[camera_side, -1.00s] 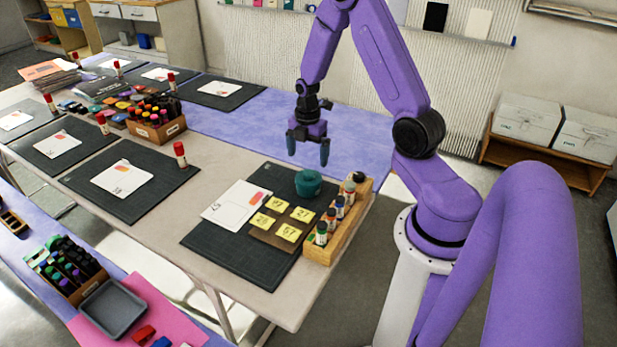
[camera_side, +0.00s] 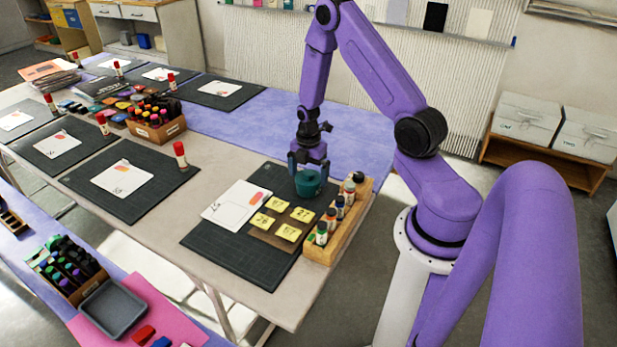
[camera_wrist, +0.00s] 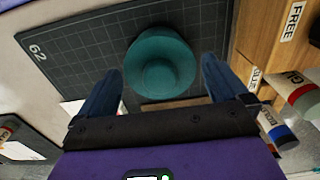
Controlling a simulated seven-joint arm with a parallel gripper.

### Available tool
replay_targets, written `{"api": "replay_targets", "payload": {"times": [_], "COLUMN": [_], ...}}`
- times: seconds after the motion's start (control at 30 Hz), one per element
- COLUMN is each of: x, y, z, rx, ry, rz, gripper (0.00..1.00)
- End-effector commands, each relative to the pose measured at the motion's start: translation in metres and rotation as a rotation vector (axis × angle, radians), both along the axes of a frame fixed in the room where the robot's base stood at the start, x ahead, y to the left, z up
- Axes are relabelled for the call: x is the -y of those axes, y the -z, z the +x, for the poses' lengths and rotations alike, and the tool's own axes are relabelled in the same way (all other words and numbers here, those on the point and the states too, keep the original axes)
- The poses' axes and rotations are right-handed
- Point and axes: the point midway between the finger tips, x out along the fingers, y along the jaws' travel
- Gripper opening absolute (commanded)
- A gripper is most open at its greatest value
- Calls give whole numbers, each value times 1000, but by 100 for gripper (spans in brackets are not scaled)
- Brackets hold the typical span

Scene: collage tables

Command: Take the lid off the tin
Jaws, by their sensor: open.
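The teal tin (camera_side: 308,187) with its lid stands on the far end of the dark cutting mat (camera_side: 215,247), beside the wooden bottle rack. In the wrist view the round teal lid (camera_wrist: 160,62) shows from above, with a raised knob in its middle. My gripper (camera_side: 307,170) is open and lowered over the tin. In the wrist view its two blue fingers (camera_wrist: 165,85) stand apart at either side of the lid's near part, with nothing held. Whether a finger touches the lid I cannot tell.
The wooden rack (camera_side: 322,255) of bottles stands close to the right of the tin. A dark board with yellow notes (camera_side: 290,233) and a white card (camera_side: 236,206) lie in front. The purple cloth (camera_side: 250,130) behind is clear.

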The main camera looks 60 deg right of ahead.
Motion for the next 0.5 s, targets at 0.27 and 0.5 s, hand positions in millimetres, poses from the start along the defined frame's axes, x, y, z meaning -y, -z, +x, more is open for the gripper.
{"api": "replay_targets", "payload": {"times": [0.27,0.5], "x": [0,0], "y": [0,-1], "z": [0,0], "rx": [0,1], "ry": [0,0], "rz": [0,0], "gripper": [56,56]}}
